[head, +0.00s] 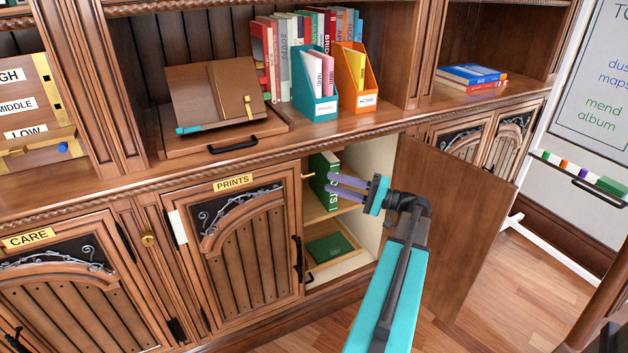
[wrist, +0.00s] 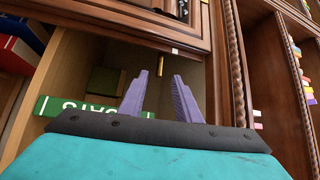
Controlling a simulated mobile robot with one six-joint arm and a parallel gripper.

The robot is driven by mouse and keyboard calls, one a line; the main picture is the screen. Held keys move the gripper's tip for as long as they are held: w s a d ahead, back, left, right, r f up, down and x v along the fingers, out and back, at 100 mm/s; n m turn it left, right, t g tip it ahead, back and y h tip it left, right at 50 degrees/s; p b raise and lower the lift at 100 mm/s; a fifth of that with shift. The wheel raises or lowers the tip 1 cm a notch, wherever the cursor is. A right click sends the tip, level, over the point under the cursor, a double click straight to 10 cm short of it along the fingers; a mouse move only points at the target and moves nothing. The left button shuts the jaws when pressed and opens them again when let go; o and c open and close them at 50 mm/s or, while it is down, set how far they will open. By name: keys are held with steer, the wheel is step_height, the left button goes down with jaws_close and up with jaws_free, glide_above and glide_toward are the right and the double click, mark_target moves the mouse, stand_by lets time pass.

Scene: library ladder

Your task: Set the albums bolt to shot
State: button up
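My gripper (head: 330,182) reaches into an open cupboard, its two purple fingers pointing left. In the wrist view my gripper (wrist: 160,78) is open and empty, with a gap between the fingers. A small brass bar (head: 308,175) sticks out at the left edge of the opening, beside the PRINTS door (head: 248,240). In the wrist view a brass bar (wrist: 159,66) shows beyond the fingertips, apart from them. It may be the albums bolt; no label reading albums is legible. The cupboard's door (head: 447,225) stands swung open at right.
A green book (head: 325,178) stands on the cupboard's shelf, behind the fingers; a green item (head: 328,248) lies below. A book stand (head: 213,95) and magazine files (head: 357,82) are on the counter above. The open door stands right of my arm.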

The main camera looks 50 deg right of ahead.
steer(key=b+x, duration=0.1)
steer(key=x, duration=0.6)
steer(key=shift+w, duration=0.15)
jaws_close()
